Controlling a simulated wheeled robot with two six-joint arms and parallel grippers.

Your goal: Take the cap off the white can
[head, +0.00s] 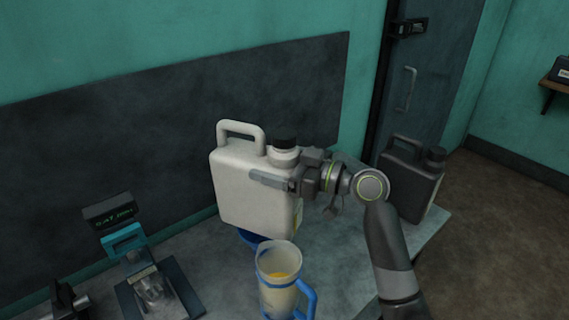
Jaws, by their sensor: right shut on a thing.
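The white can (239,186) is an upright jerrycan with a loop handle at its top left. Its black cap (285,143) sits on the neck at the top right. My right gripper (278,175) comes in from the right and is shut on the upper body of the can, just below the neck. One finger lies along the can's front face; the other is hidden. I cannot tell whether the can's base touches the table. My left gripper is not in view.
A clear jug (279,293) with a blue handle and yellow liquid stands in front of the can on the grey table (345,262). A blue item (250,238) shows under the can. A dark can (408,180) stands at right, a device with a display (112,212) at left.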

